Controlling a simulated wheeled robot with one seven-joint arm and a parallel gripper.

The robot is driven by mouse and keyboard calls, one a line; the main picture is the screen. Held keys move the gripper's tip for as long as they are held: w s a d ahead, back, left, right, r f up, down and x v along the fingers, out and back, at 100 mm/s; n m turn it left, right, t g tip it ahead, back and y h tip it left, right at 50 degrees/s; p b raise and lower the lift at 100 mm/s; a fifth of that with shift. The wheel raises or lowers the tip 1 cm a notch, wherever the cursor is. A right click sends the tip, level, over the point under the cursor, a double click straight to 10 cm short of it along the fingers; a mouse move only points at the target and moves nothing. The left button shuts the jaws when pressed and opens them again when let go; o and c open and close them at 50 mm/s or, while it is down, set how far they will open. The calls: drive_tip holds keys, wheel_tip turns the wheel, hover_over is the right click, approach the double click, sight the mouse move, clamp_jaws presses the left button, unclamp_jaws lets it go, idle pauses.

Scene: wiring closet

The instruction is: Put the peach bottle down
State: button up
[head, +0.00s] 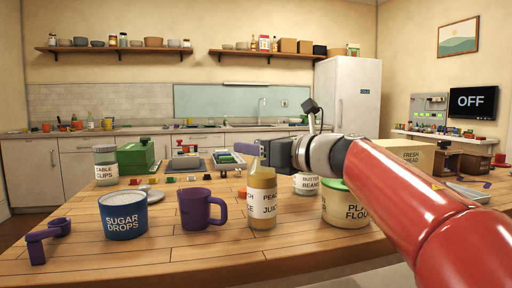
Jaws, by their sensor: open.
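The peach bottle (262,202) has a peach-coloured body and a white label reading "PEACH JUICE". It stands upright on the wooden table (165,252), right of the purple mug (197,210). My gripper (257,151) is open at the bottle's top, reaching in from the right. The jaws and the upper neck overlap in the head view, so I cannot tell whether a finger touches the bottle.
A blue "SUGAR DROPS" tub (123,216), a flour tub (345,206) and a "BUTTER BEANS" jar (307,184) stand nearby. A "CABLE CLIPS" jar (105,166) and green box (136,156) stand further left.

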drive_tip(key=shift+d+r, duration=0.1)
drive_tip(key=shift+d, duration=0.05)
drive_tip(key=b+v, duration=0.1)
drive_tip(key=v, duration=1)
drive_tip(key=shift+s+d+b, duration=0.25)
drive_tip(key=shift+s+b, duration=0.1)
